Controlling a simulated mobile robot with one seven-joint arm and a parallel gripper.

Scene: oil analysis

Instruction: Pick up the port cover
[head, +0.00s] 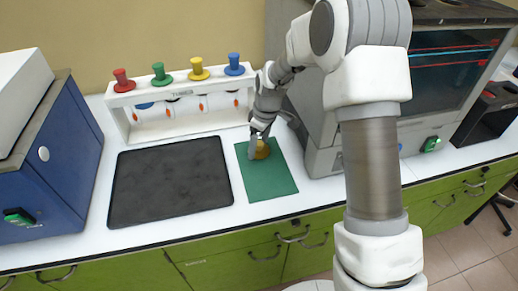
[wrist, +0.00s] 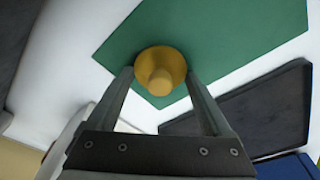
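A brass-yellow round cover with a raised knob, seemingly the port cover (head: 262,150), rests on the green mat (head: 270,178). In the wrist view the cover (wrist: 161,60) shows its wide flange with the knob facing the camera. My gripper (head: 258,140) is low over the mat, pointing down at the cover. In the wrist view my gripper (wrist: 159,75) has its fingers spread wide, one on each side of the cover. Whether the fingertips touch the flange cannot be told. The fingers partly hide the cover in the head view.
A white rack (head: 178,118) with red, green, yellow and blue tops stands behind. A black mat (head: 170,182) lies left of the green mat. A blue machine (head: 62,165) stands far left, and a grey machine (head: 318,150) stands close on the right.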

